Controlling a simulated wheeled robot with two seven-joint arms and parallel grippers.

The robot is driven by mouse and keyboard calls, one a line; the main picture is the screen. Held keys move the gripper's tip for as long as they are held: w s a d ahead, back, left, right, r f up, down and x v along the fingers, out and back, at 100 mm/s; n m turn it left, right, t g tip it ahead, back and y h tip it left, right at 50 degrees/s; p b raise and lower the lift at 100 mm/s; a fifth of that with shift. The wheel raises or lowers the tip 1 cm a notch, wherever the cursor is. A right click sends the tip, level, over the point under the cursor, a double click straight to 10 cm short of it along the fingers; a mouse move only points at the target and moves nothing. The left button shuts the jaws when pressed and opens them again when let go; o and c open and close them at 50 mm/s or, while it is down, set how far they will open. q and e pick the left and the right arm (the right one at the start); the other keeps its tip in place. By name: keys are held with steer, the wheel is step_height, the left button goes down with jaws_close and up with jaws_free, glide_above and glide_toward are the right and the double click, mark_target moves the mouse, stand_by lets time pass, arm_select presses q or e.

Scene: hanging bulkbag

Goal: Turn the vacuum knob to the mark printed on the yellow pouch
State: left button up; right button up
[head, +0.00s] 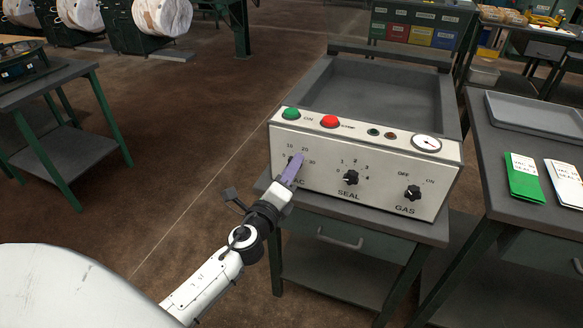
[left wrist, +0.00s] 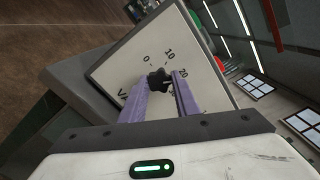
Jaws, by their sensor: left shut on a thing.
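The vacuum knob is on the left of the machine's front panel (head: 322,171), mostly hidden behind my gripper in the head view. In the left wrist view the black lobed knob (left wrist: 159,78) sits between the two purple fingers of my left gripper (head: 292,166), which is shut on it. Its dial shows 0, 10, 20 and more numbers around it. I cannot tell where the knob points. A green pouch (head: 523,183) and a white pouch (head: 566,186) with printed labels lie on the right table; their print is too small to read surely. I see no yellow pouch. My right gripper is out of view.
The SEAL knob (head: 351,178) and GAS knob (head: 413,193) are right of the vacuum knob. A green button (head: 291,113), a red button (head: 330,121) and a gauge (head: 427,142) are on top. A grey tray (head: 537,113) lies on the right table.

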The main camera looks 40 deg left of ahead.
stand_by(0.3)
arm_select(q)
steer(key=o, duration=1)
steer(key=shift+o, duration=0.2)
steer(key=b+v, duration=0.1)
steer(key=v, duration=0.9)
steer(key=shift+b, duration=0.3)
steer(key=shift+s+d, duration=0.1)
